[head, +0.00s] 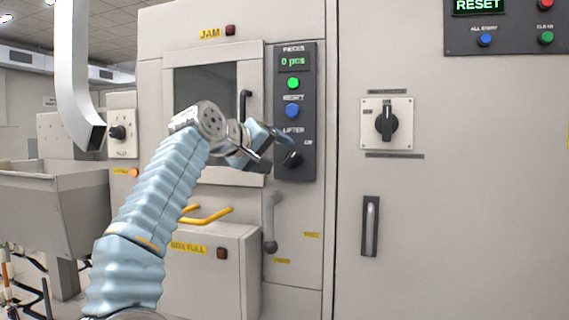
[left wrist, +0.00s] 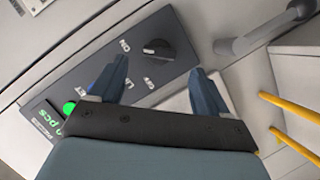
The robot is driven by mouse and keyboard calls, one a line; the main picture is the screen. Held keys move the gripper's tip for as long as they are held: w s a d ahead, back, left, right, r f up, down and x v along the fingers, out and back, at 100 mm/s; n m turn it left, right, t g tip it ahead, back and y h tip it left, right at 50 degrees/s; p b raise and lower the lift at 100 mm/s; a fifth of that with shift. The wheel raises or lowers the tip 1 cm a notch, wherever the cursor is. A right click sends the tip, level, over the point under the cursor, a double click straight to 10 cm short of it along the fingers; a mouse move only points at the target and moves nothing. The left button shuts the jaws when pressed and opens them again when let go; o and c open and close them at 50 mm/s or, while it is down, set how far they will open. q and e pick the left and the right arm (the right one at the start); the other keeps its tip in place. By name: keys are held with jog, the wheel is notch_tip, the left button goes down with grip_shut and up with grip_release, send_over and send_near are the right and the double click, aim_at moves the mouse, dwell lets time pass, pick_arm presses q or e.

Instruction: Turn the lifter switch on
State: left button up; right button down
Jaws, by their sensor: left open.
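The lifter switch (head: 292,158) is a black rotary knob low on the dark control panel (head: 308,80), under the LIFTER label. In the left wrist view the knob (left wrist: 158,48) shows whole, with small labels beside it; I cannot tell surely which one it points at. My left gripper (head: 272,149) is open and empty, just left of and in front of the knob in the head view. In the left wrist view its two blue fingers (left wrist: 158,72) stand apart, with the knob beyond the gap between them. No contact shows. My right gripper is not in view.
Above the knob on the same panel are a blue button (head: 292,110), a green button (head: 293,83) and a display reading 0 pcs. A door handle (head: 270,222) and yellow bars (head: 208,216) stick out below. Another rotary switch (head: 386,123) is to the right.

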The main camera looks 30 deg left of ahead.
pick_arm(q)
jog(key=v, duration=0.7)
jog(key=shift+s, duration=0.4)
